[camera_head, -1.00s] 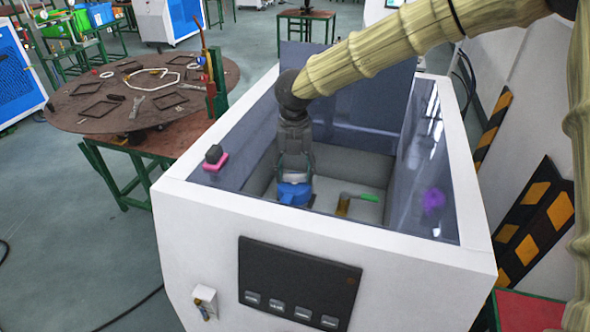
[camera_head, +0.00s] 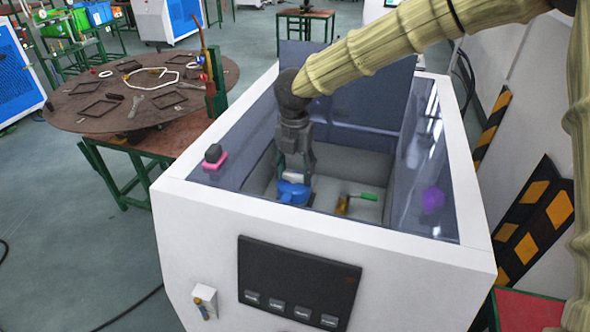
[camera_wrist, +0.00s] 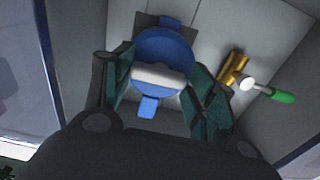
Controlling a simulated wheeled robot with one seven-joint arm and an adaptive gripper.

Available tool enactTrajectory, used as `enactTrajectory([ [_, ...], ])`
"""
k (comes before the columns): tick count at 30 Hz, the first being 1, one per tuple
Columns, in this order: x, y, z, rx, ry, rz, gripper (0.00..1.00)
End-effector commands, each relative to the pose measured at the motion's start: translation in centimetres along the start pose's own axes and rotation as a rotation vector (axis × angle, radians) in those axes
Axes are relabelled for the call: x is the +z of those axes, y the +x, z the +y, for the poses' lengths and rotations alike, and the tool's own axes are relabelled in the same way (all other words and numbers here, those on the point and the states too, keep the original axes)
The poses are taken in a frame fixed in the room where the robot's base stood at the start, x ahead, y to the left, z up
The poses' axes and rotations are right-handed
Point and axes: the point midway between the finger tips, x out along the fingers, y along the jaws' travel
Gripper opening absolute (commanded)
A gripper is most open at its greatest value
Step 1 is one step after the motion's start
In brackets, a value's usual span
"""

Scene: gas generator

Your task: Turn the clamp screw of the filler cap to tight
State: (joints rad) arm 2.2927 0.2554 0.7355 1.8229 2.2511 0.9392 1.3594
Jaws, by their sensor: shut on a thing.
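The filler cap (camera_head: 292,194) is blue and round and sits low inside the open white generator housing. In the wrist view the blue cap (camera_wrist: 166,51) has a pale grey bar across it, the clamp screw (camera_wrist: 158,76), and a blue tab toward me. My gripper (camera_head: 295,172) reaches straight down into the housing. In the wrist view my gripper (camera_wrist: 160,80) has its green-padded fingers on either side of the bar, shut on it. The screw's underside and thread are hidden.
A brass valve (camera_head: 343,204) with a green-ended handle (camera_head: 368,197) stands right of the cap. Housing walls (camera_head: 420,160) surround the cavity. A round table (camera_head: 140,95) with loose parts stands behind left.

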Motion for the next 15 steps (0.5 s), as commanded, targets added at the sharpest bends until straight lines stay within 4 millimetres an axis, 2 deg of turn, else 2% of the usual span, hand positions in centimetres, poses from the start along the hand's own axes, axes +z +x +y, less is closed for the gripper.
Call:
enactTrajectory([
  [2, -0.08, 0.31, -0.16, -0.005, 0.000, 0.003, 0.33],
  [3, -0.08, 0.31, -0.16, -0.005, 0.000, 0.003, 0.60],
  [6, -0.06, 0.27, -0.13, -0.004, 0.000, 0.003, 0.79],
  [15, -0.03, 0.07, -0.01, -0.001, -0.001, 0.001, 0.79],
])
